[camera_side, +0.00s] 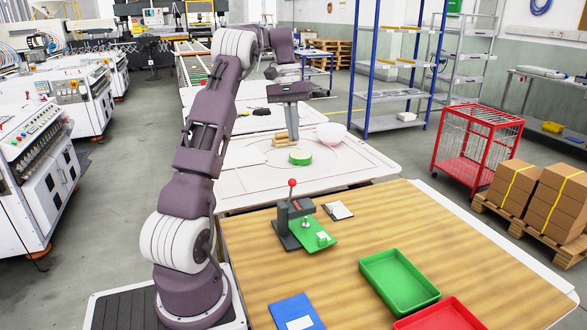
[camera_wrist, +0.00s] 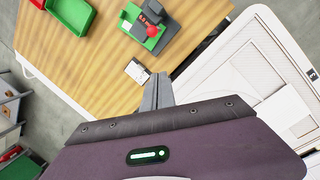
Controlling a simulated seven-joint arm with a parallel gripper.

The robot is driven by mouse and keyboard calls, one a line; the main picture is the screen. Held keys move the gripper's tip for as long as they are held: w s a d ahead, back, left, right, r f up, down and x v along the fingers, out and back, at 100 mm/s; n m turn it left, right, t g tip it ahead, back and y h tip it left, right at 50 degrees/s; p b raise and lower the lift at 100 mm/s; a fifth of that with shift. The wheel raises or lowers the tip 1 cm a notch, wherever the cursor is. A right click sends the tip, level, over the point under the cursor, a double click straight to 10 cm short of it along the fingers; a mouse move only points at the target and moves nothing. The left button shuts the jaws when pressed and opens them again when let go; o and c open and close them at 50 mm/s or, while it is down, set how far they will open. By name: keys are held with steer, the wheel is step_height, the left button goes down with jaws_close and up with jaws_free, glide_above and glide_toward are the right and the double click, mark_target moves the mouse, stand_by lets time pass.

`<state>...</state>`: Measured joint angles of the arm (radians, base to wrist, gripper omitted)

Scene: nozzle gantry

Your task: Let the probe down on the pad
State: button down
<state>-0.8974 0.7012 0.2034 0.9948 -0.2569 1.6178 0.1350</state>
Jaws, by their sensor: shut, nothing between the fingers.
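A dark grey press-like fixture (camera_side: 284,226) stands on the wooden table, with a lever topped by a red ball (camera_side: 292,183) standing up from it. A green board (camera_side: 308,232) lies at its foot, with a small pale green block (camera_side: 323,239) on it. The probe tip and the pad are too small to tell apart. The wrist view also shows the fixture (camera_wrist: 158,17), the red ball (camera_wrist: 152,31) and the green board (camera_wrist: 131,12). My gripper (camera_side: 293,139) is shut and empty, pointing down beyond the fixture and apart from it; its fingers show in the wrist view (camera_wrist: 158,77).
A notepad (camera_side: 338,210) lies just right of the fixture. A green tray (camera_side: 399,280), a red tray (camera_side: 440,316) and a blue folder (camera_side: 296,312) lie nearer the front. A green disc (camera_side: 300,158) lies on the white table behind.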

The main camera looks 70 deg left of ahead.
glide_toward(291, 192)
steer(key=w+a+f, duration=0.3)
steer(key=w+a, duration=0.1)
steer(key=s+d, duration=0.1)
steer(key=s+d+f, duration=0.1)
steer(key=d, duration=0.1)
steer(key=shift+f, duration=0.2)
steer(key=shift+s+d, duration=0.2)
steer(key=shift+s, duration=0.3)
steer(key=shift+s+d, duration=0.2)
steer(key=shift+s, duration=0.3)
steer(key=shift+w, duration=0.1)
